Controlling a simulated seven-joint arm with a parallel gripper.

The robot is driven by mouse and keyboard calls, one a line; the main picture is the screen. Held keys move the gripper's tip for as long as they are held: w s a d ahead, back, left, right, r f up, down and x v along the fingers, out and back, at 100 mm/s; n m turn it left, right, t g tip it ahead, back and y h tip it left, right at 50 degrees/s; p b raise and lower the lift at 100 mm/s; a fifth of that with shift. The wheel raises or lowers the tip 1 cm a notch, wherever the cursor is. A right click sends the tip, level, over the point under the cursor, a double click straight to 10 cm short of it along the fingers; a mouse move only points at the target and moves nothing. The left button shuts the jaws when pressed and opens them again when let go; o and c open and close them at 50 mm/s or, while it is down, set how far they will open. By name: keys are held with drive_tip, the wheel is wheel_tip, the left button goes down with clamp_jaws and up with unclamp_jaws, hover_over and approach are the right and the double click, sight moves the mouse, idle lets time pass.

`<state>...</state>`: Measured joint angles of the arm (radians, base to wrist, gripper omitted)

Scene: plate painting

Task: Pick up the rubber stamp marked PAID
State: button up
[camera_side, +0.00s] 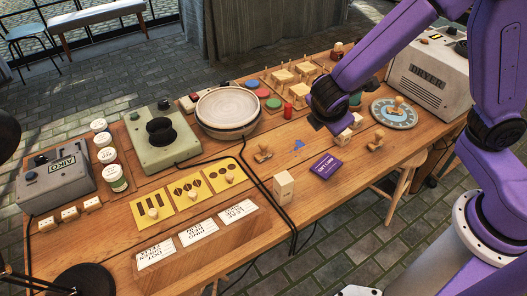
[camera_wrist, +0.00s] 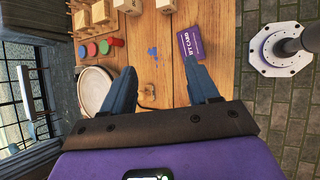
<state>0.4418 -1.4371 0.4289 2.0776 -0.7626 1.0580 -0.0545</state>
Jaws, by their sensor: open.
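Wooden-handled stamps lie on the wooden table: one (camera_side: 263,152) left of the blue patch, another (camera_side: 376,141) to the right of my gripper, and a third (camera_side: 399,101) on the round blue plate. The word PAID is not readable on any of them, so I cannot tell which carries it. My gripper (camera_side: 335,122) is above the table, near two pale blocks (camera_side: 344,137). In the wrist view my gripper (camera_wrist: 163,72) has its two dark fingers wide apart, with bare table visible between them and nothing held.
A purple card (camera_side: 325,167) lies in front of my gripper; it also shows in the wrist view (camera_wrist: 190,42). A pale box (camera_side: 284,184) stands near the front edge. A turntable (camera_side: 228,110), a red cylinder (camera_side: 288,110) and a dryer (camera_side: 428,75) stand farther back. A black cable crosses the table.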

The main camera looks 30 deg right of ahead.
drive_tip(key=w+a+f+n+t+h, duration=0.25)
drive_tip(key=w+a+f, duration=0.2)
drive_tip(key=w, duration=0.35)
drive_tip(key=n+t, duration=0.4)
drive_tip(key=n, duration=0.1)
hover_over(264, 146)
drive_tip(key=s+a, duration=0.1)
wheel_tip(264, 146, down, 7)
drive_tip(key=shift+y, duration=0.55)
wheel_tip(264, 146, down, 8)
drive_tip(key=shift+s+r, duration=0.1)
drive_tip(key=shift+r, duration=0.1)
drive_tip(key=shift+x, duration=1.1)
drive_tip(key=shift+w+d, duration=0.2)
drive_tip(key=shift+w, duration=0.15)
drive_tip(key=c, duration=1.1)
